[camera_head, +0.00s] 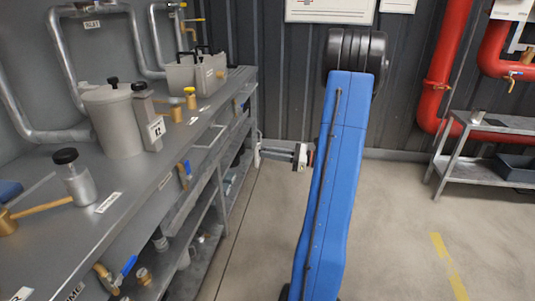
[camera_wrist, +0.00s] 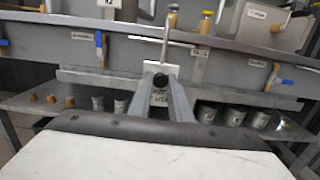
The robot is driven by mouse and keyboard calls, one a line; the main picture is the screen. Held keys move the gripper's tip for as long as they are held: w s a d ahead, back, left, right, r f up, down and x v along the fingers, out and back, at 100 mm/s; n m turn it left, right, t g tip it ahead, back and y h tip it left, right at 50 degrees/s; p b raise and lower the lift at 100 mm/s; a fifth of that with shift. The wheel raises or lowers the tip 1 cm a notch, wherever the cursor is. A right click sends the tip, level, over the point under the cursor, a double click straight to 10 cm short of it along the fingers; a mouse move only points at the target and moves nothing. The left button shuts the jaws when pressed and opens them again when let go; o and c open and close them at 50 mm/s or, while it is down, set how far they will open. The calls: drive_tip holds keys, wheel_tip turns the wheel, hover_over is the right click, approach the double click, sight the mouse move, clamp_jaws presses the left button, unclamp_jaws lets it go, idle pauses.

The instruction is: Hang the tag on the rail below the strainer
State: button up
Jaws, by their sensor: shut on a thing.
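My gripper (camera_wrist: 161,73) is shut on a pale tag (camera_wrist: 159,97) with dark lettering, seen between the fingers in the wrist view. A thin metal hook (camera_wrist: 166,38) rises above the tag, in front of the bench edge. A grey rail (camera_wrist: 95,80) runs across behind the fingers, below the bench top; whether the tag or hook touches it I cannot tell. In the head view my gripper (camera_head: 268,152) reaches left to the bench front, with the pale tag (camera_head: 257,154) at its tip. Which vessel is the strainer I cannot tell; labels are unreadable.
The grey bench (camera_head: 150,185) carries a lidded pot (camera_head: 112,122), a two-handled box (camera_head: 182,76) and a bottle (camera_head: 78,180). Blue-handled valves (camera_wrist: 273,76) stick out of its front. Cans (camera_wrist: 207,112) stand on the lower shelf. Floor (camera_head: 390,230) at right is clear.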

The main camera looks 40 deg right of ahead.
drive_tip(key=f+x, duration=0.3)
drive_tip(key=x, duration=1.2)
drive_tip(key=shift+w+f, duration=0.15)
drive_tip(key=shift+f, duration=0.1)
idle(1.2)
drive_tip(key=shift+a, duration=0.1)
drive_tip(key=o, duration=0.9)
drive_tip(key=v, duration=1.7)
drive_tip(key=shift+s, duration=0.2)
